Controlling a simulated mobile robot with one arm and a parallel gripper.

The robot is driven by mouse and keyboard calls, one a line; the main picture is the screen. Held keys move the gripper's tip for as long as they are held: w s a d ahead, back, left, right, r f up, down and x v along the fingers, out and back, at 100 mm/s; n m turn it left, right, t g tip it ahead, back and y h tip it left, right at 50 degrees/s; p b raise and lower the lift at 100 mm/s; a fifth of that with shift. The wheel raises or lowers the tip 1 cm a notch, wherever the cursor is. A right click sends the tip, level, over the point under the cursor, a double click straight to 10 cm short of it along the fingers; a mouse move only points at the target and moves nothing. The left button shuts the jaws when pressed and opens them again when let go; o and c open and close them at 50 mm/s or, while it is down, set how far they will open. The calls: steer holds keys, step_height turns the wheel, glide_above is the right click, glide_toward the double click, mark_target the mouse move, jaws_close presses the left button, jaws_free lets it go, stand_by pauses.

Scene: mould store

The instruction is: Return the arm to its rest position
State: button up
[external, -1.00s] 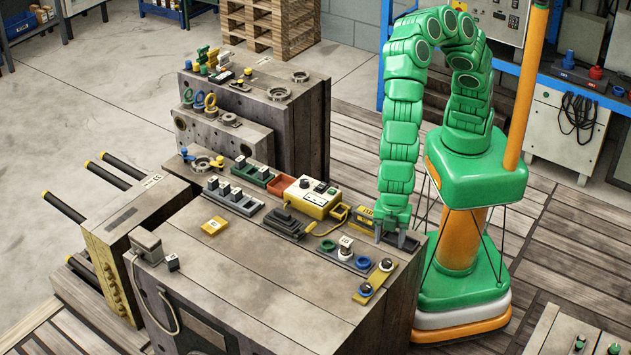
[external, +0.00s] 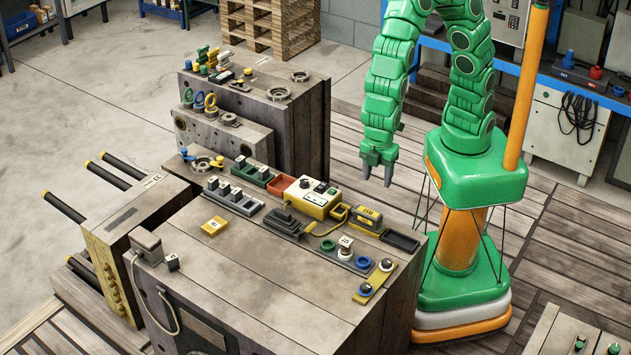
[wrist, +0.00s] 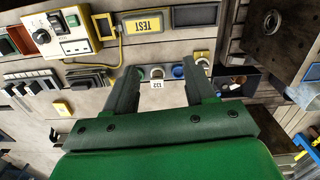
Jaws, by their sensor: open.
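My gripper (external: 377,172) hangs fingers-down in the external view, above and behind the right back part of the mould block's top (external: 270,290). It is open, with nothing between its fingers, and apart from everything below it. In the wrist view its two grey fingers (wrist: 162,92) stand well apart. My green arm rises from the column and bends over at the top. A yellow and black tester (external: 366,217) sits on the block top beside an empty dark tray (external: 402,241). The tester reads "TEST" in the wrist view (wrist: 149,25).
A yellow control box (external: 312,198) with a cable stands left of the tester. Coloured rings (external: 328,245) and small parts lie on the block's front right. A taller block (external: 285,110) stands behind at left. The air around my gripper is clear.

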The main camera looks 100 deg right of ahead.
steer(key=s+d+r+m, duration=0.2)
steer(key=s+d+r, duration=0.2)
steer(key=d, duration=0.5)
steer(key=s+d+r+m, duration=0.3)
steer(key=s+d+r, duration=0.15)
steer(key=d, duration=0.35)
steer(key=s+d+r+m, duration=0.1)
steer(key=s+d+m, duration=0.1)
steer(key=s+d, duration=0.2)
steer(key=s+d+r+m+g, duration=0.1)
steer(key=s+d+r+m, duration=0.1)
steer(key=s, duration=0.6)
steer(key=shift+d+r+m+y, duration=0.3)
steer(key=shift+d+m, duration=0.2)
steer(key=shift+d, duration=0.65)
steer(key=shift+c, duration=0.3)
